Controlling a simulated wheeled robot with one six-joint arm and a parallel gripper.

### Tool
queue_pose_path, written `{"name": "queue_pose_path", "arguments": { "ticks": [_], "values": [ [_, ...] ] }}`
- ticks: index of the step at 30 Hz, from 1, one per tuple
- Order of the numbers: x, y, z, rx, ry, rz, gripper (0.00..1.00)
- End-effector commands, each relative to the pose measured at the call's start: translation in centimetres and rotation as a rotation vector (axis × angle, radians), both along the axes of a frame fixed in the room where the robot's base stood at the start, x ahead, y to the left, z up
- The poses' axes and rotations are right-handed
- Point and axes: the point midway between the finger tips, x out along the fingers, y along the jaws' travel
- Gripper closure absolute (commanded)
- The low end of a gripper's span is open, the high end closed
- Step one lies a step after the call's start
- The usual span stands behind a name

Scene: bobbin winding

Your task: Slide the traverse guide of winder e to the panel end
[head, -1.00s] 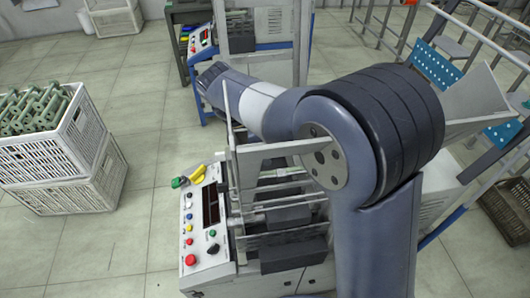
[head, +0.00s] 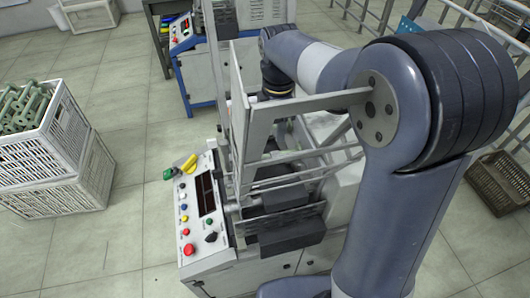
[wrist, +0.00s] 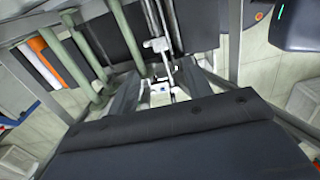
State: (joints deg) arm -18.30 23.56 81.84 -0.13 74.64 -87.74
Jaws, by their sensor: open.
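The near winder (head: 240,262), with its control panel (head: 205,215) on the left side, stands in front of me in the head view; I cannot read a letter on it. In the wrist view, thin bright rods (wrist: 168,22) run away from me. A small pale block on them (wrist: 158,44) looks like the traverse guide. My gripper (wrist: 160,72) is open, its two grey fingers apart on either side of the rods' near end, the block beyond them. Whether they touch anything is unclear. In the head view the fingers are hidden behind the winder's frame.
Upright frame plates (head: 240,110) and a crossbar (head: 305,103) stand close to my arm. White crates (head: 50,150) stand left, another winder (head: 190,62) behind. Open floor lies left of the panel.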

Motion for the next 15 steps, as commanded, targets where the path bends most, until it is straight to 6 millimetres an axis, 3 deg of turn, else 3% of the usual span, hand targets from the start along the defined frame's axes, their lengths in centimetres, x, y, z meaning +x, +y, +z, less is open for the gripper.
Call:
{"name": "queue_pose_path", "arguments": {
  "ticks": [5,15],
  "values": [
    [0.0,-0.1,-1.7,0.002,0.003,-0.001,0.53],
    [-0.1,-0.1,-8.0,0.001,0.004,-0.001,0.53]
  ]
}}
